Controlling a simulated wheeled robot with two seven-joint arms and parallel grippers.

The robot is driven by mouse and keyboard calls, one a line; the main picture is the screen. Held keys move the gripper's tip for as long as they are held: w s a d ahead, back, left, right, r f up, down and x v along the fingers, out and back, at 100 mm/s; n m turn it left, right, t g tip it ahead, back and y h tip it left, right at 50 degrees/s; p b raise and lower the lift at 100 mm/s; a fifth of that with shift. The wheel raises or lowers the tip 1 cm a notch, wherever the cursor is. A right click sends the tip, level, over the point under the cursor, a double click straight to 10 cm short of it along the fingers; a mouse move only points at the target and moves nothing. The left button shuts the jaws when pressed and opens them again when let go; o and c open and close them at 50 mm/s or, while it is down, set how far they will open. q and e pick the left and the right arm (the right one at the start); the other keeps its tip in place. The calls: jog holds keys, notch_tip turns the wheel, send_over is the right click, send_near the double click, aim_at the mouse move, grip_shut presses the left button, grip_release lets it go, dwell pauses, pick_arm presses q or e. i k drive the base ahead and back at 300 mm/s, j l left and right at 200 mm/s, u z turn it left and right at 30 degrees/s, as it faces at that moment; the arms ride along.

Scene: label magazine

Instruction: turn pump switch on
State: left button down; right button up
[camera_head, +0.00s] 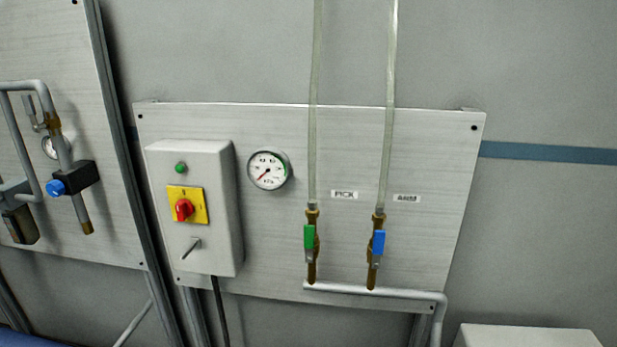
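A white switch box (219,217) is mounted on the left part of a metal wall panel. On its front, a red rotary switch (183,209) sits on a yellow plate (200,204). A green round lamp or button (181,167) is above the plate. A small metal lever (190,247) is below it and points down to the left. Which of these is the pump switch is not labelled legibly. Neither of my grippers is in view.
A round gauge (269,170) is right of the box. Two valves with a green handle (309,237) and a blue handle (379,243) join clear hoses, near labels PICK and ARM. Pipework with a blue knob (56,188) is at left. A white box top (525,337) is at lower right.

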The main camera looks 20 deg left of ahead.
aim_at(184, 208)
jog(key=j+u, duration=0.1)
jog(key=u, duration=1.2)
jog(key=j+z, duration=0.15)
jog(key=j, duration=0.15)
